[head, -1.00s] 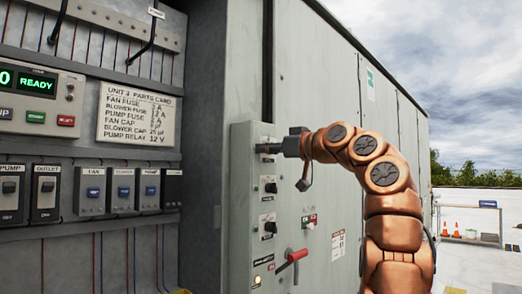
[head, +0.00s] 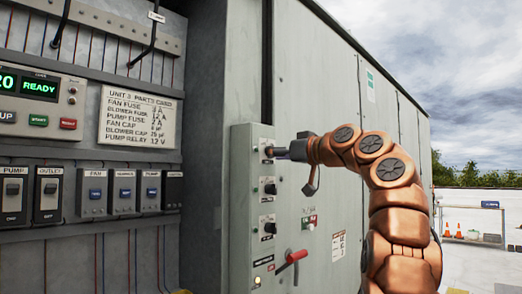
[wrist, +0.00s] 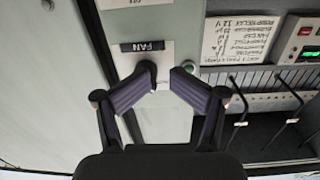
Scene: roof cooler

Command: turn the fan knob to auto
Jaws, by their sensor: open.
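The fan knob (wrist: 148,68) is a small dark knob on a pale plate under a black FAN label (wrist: 150,46), which appears upside down in the wrist view. In the head view the fan knob (head: 269,152) is the top one on the grey control box, partly hidden by my gripper. My gripper (head: 284,153) is at the knob, coming from the right. In the wrist view my gripper (wrist: 165,74) is open. One fingertip overlaps the knob and the other is apart from it. I cannot tell whether the fingertip touches, nor the knob's setting.
Two more black knobs (head: 270,188) (head: 270,228) sit below on the same box. A red-handled lever (head: 295,257) sticks out near its bottom. A READY display (head: 39,87), a parts card (head: 138,117) and several switches (head: 95,192) are on the left. Cabinet doors (head: 325,90) extend right.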

